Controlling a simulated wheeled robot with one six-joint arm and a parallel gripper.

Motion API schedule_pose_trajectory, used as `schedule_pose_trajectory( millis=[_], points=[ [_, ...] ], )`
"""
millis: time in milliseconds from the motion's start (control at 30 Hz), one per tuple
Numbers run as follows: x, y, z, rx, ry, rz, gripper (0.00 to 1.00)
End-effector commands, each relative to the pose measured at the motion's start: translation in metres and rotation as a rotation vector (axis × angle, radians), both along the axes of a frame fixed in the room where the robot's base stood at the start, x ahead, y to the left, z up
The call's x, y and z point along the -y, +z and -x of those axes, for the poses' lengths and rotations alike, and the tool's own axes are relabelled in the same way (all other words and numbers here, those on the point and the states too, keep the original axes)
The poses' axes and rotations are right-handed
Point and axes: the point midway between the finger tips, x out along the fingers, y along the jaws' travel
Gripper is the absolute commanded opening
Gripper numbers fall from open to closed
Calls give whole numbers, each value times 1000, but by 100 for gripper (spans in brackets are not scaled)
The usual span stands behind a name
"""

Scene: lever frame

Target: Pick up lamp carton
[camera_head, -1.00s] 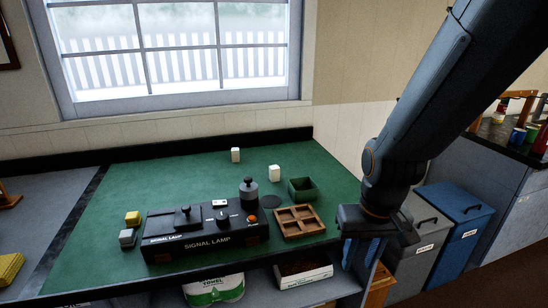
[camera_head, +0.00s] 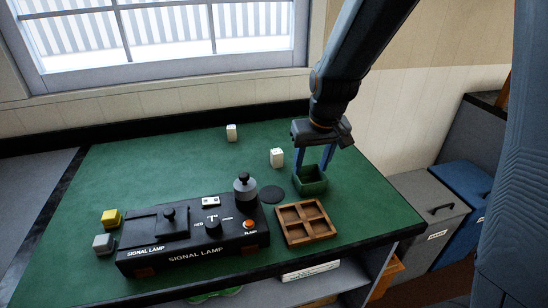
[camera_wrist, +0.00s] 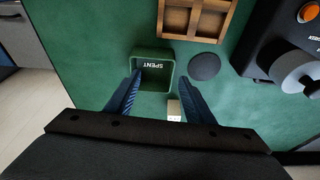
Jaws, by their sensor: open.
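Two small white cartons stand upright on the green bench top. The nearer carton (camera_head: 277,158) is just left of my gripper (camera_head: 311,170), and the farther carton (camera_head: 232,132) is near the back edge. Any lettering is too small to read, so I cannot tell which is the lamp carton. In the wrist view a pale carton (camera_wrist: 174,110) shows beside the right finger, partly hidden. My gripper (camera_wrist: 160,80) is open and empty, pointing down over the small green bin marked SPENT (camera_head: 310,182), with its fingers apart from the cartons.
The black signal lamp box (camera_head: 195,240) fills the front middle. Yellow (camera_head: 110,218) and grey (camera_head: 103,243) blocks stand left of it. The back left of the bench is clear.

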Motion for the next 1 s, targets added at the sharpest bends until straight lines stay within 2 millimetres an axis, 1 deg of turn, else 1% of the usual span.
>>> schedule_pose_trajectory(
  millis=[33,100,200,300,433,600,767,1000],
  points=[
    [-16,2,-28,24,30,-4,48],
    [-36,4,-60,58,67,-8,48],
    [-59,7,-94,96,104,-14,48],
    [-72,8,-114,119,126,-19,48],
    [-79,3,-123,127,135,-19,48],
    [-80,-12,-127,125,136,-19,48],
    [-80,-20,-131,126,135,-19,48],
    [-79,-45,-139,125,134,-19,48]
  ],
)
